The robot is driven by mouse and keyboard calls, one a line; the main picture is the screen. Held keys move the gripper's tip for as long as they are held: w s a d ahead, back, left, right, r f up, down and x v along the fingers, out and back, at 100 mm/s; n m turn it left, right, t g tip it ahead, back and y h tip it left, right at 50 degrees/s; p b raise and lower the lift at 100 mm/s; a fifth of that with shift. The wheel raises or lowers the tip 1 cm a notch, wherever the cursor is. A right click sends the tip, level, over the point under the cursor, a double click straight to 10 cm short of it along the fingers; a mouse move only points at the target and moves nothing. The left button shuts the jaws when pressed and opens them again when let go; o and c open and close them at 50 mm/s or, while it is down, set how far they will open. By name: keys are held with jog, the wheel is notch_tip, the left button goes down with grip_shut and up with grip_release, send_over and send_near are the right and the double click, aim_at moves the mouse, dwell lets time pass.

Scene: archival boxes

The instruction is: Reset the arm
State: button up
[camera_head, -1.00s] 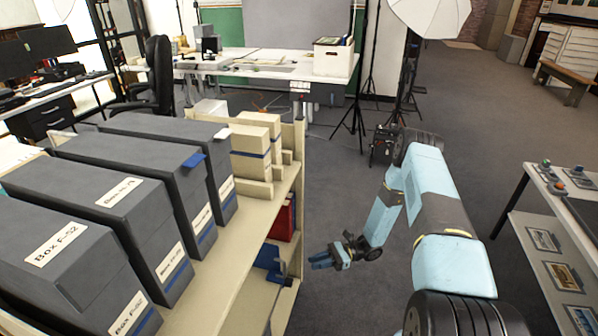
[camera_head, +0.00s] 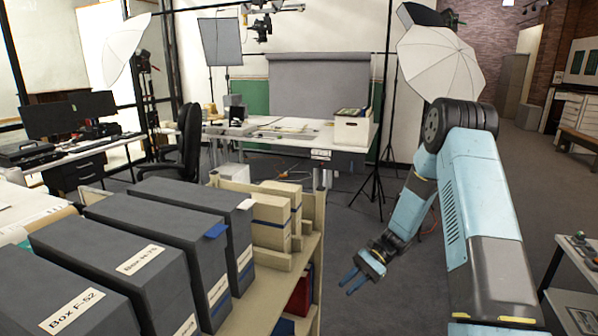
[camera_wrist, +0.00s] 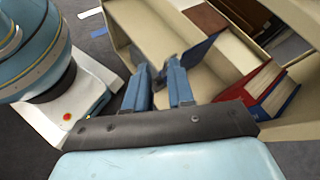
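My arm (camera_head: 480,200) is bent, with its elbow raised at the right of the head view and its forearm slanting down to the left. My gripper (camera_head: 352,286) hangs over the grey floor, just right of the shelf's end. Its two blue fingers are apart with nothing seen between them. In the wrist view, my gripper (camera_wrist: 160,82) also shows its fingers apart and empty, in front of the shelf's open compartments. No contact between fingers and shelf shows.
Grey archival boxes (camera_head: 150,230) line the cream shelf (camera_head: 318,225) at left. Red and blue books (camera_wrist: 262,90) lean in a lower compartment. A desk (camera_head: 290,135), tripods and a white umbrella (camera_head: 440,62) stand behind. A table (camera_head: 570,300) is at right. Floor between is free.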

jog(key=s+d+r+n+t+h, duration=0.25)
jog(key=s+r+h, duration=0.2)
jog(key=r, duration=0.75)
jog(key=s+d+r+n+t+h, duration=0.1)
jog(key=s+r+n+t+h, duration=0.3)
jog(key=r, duration=0.9)
jog(key=s+d+r+n+t+h, duration=0.1)
jog(key=s+d+r+t, duration=0.1)
jog(key=s+r, duration=0.4)
jog(key=s+d+r+n+t+h, duration=0.1)
jog(key=s+r, duration=0.5)
jog(key=s, duration=0.6)
jog(key=shift+s+d+t, duration=0.2)
jog(key=shift+d+t, duration=0.65)
jog(key=shift+t, duration=0.3)
